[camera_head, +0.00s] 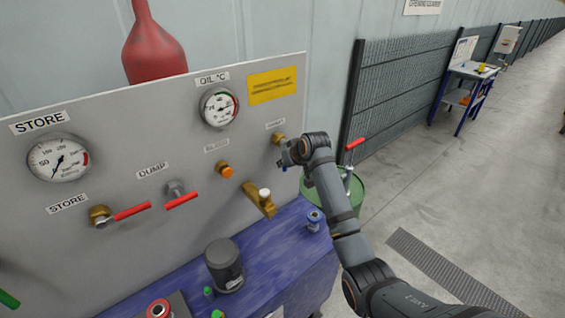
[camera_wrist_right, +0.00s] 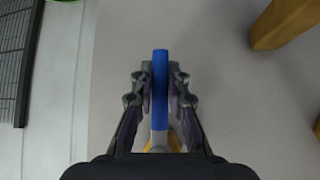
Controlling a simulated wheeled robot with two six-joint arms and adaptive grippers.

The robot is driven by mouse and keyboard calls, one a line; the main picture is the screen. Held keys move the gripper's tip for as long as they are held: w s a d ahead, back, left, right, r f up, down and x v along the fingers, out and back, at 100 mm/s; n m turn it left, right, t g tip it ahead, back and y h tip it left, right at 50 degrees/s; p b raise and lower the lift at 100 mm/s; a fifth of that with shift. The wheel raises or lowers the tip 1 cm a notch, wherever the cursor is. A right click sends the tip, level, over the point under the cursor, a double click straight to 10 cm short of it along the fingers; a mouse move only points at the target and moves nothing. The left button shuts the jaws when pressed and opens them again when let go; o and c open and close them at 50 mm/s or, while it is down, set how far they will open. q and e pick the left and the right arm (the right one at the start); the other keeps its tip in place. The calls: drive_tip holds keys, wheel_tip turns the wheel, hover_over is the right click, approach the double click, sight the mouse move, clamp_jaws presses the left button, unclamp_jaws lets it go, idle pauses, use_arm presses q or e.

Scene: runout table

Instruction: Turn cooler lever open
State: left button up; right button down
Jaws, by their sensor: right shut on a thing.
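The cooler lever has a blue handle (camera_wrist_right: 160,70) that runs upright in the right wrist view between the fingers of my right gripper (camera_wrist_right: 160,92). The fingers are closed on it from both sides. In the head view my right gripper (camera_head: 287,155) is at the right end of the grey panel, at a brass valve fitting (camera_head: 278,138) under a small label. Only a small blue bit of the lever (camera_head: 284,168) shows there; my gripper and wrist hide the rest. My left gripper is not in view.
The panel (camera_head: 120,105) also carries a red STORE lever (camera_head: 132,212), a red DUMP lever (camera_head: 181,201), an orange button (camera_head: 226,170) and a brass fitting (camera_head: 258,200). A blue bench (camera_head: 285,235) lies below. A green drum (camera_head: 347,190) with a red-handled item stands close behind my arm.

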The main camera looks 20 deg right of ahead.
drive_tip(key=shift+w+d+r, duration=0.15)
drive_tip(key=shift+r, duration=0.1)
idle(0.3)
drive_tip(key=c, duration=1.6)
unclamp_jaws()
drive_tip(key=shift+c, duration=0.2)
drive_tip(key=o, duration=0.3)
drive_tip(key=shift+f, duration=0.15)
drive_tip(key=v, duration=1.2)
drive_tip(key=shift+f, duration=0.1)
